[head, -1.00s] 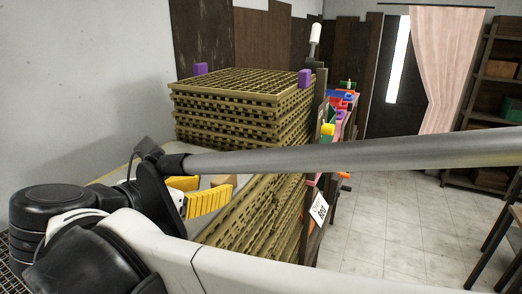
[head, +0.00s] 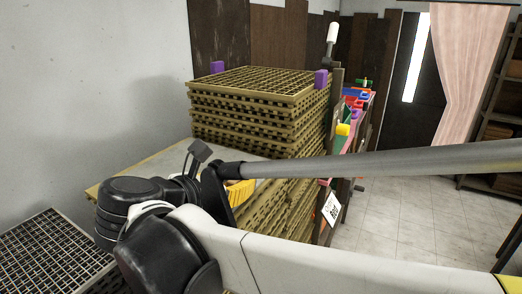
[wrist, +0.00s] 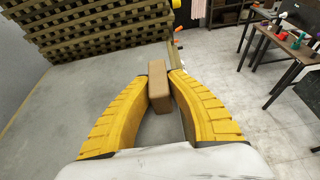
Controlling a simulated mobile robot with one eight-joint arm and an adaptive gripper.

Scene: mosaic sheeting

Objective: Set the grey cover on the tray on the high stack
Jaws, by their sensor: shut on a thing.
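The grey cover (head: 165,155) is a wide flat sheet with a tan left edge, in front of the high stack (head: 262,122) and lower than its top. A tan block (wrist: 158,88) stands up from the cover (wrist: 92,90) like a handle. My gripper (wrist: 158,78) has its yellow fingers shut on this block. In the head view my gripper (head: 240,190) is partly hidden by my arm. The top tray (head: 255,82) of the high stack is an open tan grid. I cannot tell what lies directly under the cover.
Purple blocks stand at the top tray's left (head: 217,67) and right (head: 321,78) corners. A dark post (head: 333,110) with a white-tipped handle rises beside the stack. A dark mesh surface (head: 45,255) is at lower left. Open tiled floor (head: 410,215) lies right.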

